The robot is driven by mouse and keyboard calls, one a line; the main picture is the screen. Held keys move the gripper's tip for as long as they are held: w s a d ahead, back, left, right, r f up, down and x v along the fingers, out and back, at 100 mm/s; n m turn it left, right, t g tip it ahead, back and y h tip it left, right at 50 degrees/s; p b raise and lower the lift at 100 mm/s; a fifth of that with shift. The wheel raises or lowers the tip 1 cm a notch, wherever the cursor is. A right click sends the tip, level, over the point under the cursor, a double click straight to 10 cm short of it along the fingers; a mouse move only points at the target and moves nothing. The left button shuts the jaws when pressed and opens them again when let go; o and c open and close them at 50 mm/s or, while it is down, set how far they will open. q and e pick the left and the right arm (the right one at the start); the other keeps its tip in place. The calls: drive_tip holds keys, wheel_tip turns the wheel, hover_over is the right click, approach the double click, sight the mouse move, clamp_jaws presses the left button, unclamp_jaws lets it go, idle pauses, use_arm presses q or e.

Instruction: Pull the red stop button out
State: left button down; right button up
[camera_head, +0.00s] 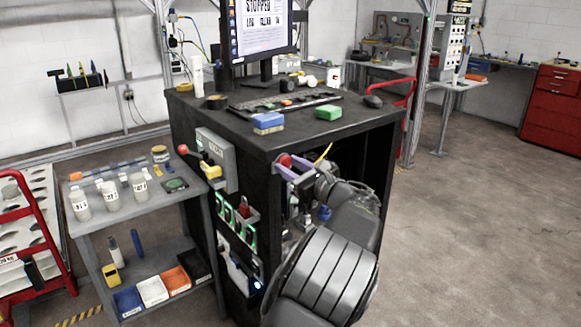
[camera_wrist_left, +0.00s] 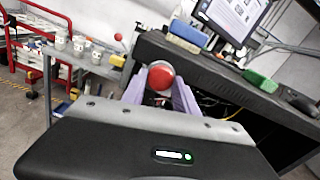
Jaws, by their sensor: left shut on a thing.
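The red stop button (camera_head: 285,160) is a round red knob at the front side of the dark desk (camera_head: 340,133), just below its top. In the left wrist view the red stop button (camera_wrist_left: 161,76) sits between the purple fingers. My left gripper (camera_head: 291,166) is shut on it, one finger on each side; it also shows in the left wrist view (camera_wrist_left: 160,88). The button's base is hidden behind the fingers, so I cannot tell how far out it stands. My right gripper is not in view.
A grey box with a red-ball lever (camera_head: 183,149) is on the desk's left side. A blue block (camera_head: 268,121), a green block (camera_head: 328,112) and a keyboard (camera_head: 288,103) lie on top. A grey cart (camera_head: 165,222) stands left. Floor at right is clear.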

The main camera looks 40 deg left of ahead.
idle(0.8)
use_arm(q)
drive_tip(key=shift+s+d+r+p, duration=0.1)
drive_tip(key=shift+s+d+p, duration=0.05)
drive_tip(key=shift+d+p, duration=0.3)
drive_tip(key=c, duration=0.9)
unclamp_jaws()
drive_tip(key=shift+c, duration=0.2)
drive_tip(key=shift+d, duration=0.2)
drive_tip(key=b+v, duration=0.1)
drive_tip(key=v, duration=0.6)
drive_tip(key=shift+d, duration=0.25)
drive_tip(key=shift+s, duration=0.15)
